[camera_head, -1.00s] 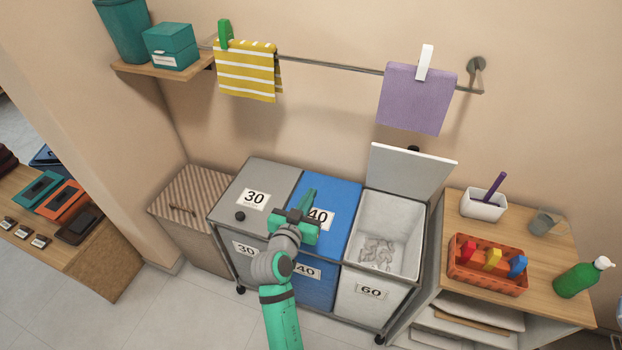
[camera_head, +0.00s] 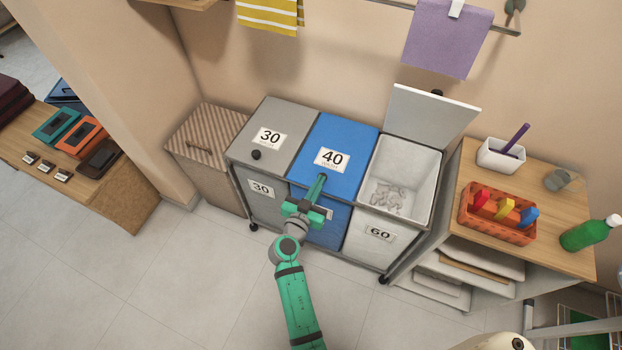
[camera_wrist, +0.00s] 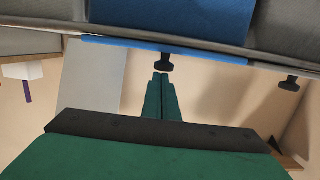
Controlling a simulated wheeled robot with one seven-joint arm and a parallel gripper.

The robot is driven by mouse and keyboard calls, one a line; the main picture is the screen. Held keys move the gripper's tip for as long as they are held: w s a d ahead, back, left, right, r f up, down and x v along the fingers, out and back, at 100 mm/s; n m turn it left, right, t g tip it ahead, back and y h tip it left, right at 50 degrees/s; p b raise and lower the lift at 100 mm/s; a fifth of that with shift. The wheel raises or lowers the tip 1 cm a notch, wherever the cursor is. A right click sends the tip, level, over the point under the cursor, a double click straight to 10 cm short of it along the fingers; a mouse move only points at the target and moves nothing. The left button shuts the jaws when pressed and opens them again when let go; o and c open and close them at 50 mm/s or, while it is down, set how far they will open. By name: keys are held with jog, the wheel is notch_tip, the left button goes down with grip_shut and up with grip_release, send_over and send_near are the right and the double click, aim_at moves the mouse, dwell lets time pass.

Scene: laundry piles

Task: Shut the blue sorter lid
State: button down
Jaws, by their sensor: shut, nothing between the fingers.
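The blue sorter lid (camera_head: 345,132), labelled 40, lies flat over the middle bin and looks shut. The blue bin front (camera_head: 326,232) is partly hidden by my gripper. My gripper (camera_head: 320,178) is shut and empty at the lid's front edge. In the wrist view, the fingertips (camera_wrist: 160,76) point at a black knob (camera_wrist: 165,62) by the blue lid's edge (camera_wrist: 120,43), with at most a small gap. I cannot tell whether they touch. My gripper hides this knob in the head view.
The grey lid (camera_head: 275,120), labelled 30, is shut on the left. The white lid (camera_head: 430,112) stands open on the right, with grey cloth (camera_head: 388,197) in its bin. A wooden side table (camera_head: 470,180) holds an orange basket (camera_head: 490,232). The floor in front is clear.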

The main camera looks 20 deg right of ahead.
jog(key=f, duration=0.2)
jog(key=shift+s+a+f, duration=0.2)
jog(key=shift+s+f, duration=0.05)
jog(key=shift+f, duration=0.05)
jog(key=shift+a, duration=0.1)
notch_tip(320, 180, up, 6)
jog(key=s+a+f, duration=0.3)
jog(key=s+a, duration=0.3)
jog(key=shift+s, duration=0.25)
